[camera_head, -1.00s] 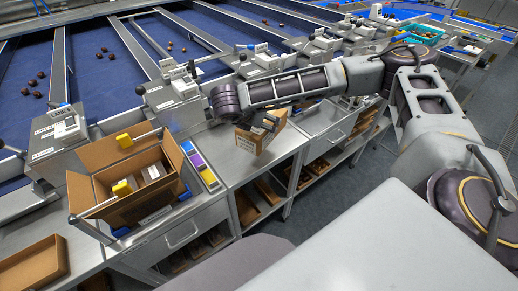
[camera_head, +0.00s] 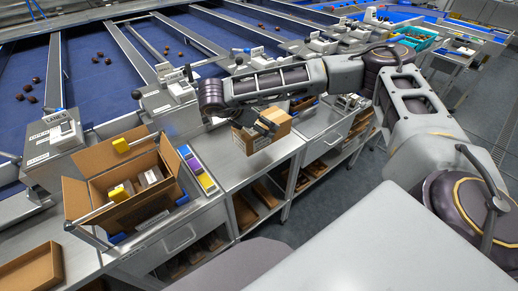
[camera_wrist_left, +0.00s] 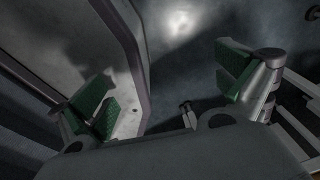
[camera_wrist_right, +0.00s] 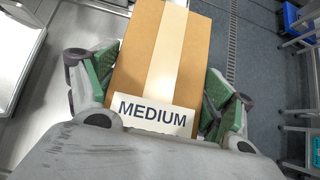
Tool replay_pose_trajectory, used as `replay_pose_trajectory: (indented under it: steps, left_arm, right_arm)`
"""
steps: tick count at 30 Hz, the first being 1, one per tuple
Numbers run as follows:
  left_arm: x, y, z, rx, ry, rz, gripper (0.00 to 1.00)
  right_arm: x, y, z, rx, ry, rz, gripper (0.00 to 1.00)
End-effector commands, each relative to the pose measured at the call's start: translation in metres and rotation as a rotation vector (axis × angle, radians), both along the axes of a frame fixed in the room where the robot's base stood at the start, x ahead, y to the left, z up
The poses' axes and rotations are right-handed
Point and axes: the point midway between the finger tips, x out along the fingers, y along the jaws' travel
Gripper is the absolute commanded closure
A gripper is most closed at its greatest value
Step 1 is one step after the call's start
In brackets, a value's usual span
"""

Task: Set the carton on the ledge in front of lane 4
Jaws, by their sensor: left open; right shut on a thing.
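A closed brown carton (camera_head: 272,136) is held by my right gripper (camera_head: 265,125) over the steel bench, near its front edge. In the right wrist view the carton (camera_wrist_right: 155,50) has a pale tape strip and a white label reading MEDIUM. Green finger pads press on both its sides. I cannot tell whether its underside touches the bench. My left gripper (camera_wrist_left: 165,95) is open and empty in the left wrist view, with its green pads wide apart; it is not in the head view. I cannot make out which lane is number 4.
An open carton (camera_head: 90,200) with a few small items stands on the bench at left, beside a strip of coloured blocks (camera_head: 197,170). A shallow brown tray (camera_head: 30,275) lies at lower left. Grey lane-end boxes (camera_head: 50,143) line the blue lanes. Shelves sit under the bench.

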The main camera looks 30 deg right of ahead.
Motion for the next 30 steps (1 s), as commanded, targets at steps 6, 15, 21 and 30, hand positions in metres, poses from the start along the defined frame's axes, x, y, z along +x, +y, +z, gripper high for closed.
replay_pose_trajectory:
  steps: [6,15,21,30]
  left_arm:
    - [0.001,0.002,-0.003,0.003,-0.001,0.000,0.00]
    - [0.001,0.007,-0.009,0.007,-0.002,0.000,0.00]
    - [0.003,0.013,-0.011,0.014,-0.004,-0.002,0.00]
    - [0.012,0.017,-0.011,0.019,-0.014,-0.002,0.00]
  right_arm:
    - [0.000,0.000,-0.013,-0.001,0.000,0.000,0.64]
    - [0.000,0.000,-0.039,0.000,0.000,0.000,0.64]
    - [0.000,0.000,-0.052,0.000,-0.001,0.000,0.64]
    - [0.001,0.000,-0.056,-0.001,-0.003,0.000,0.64]
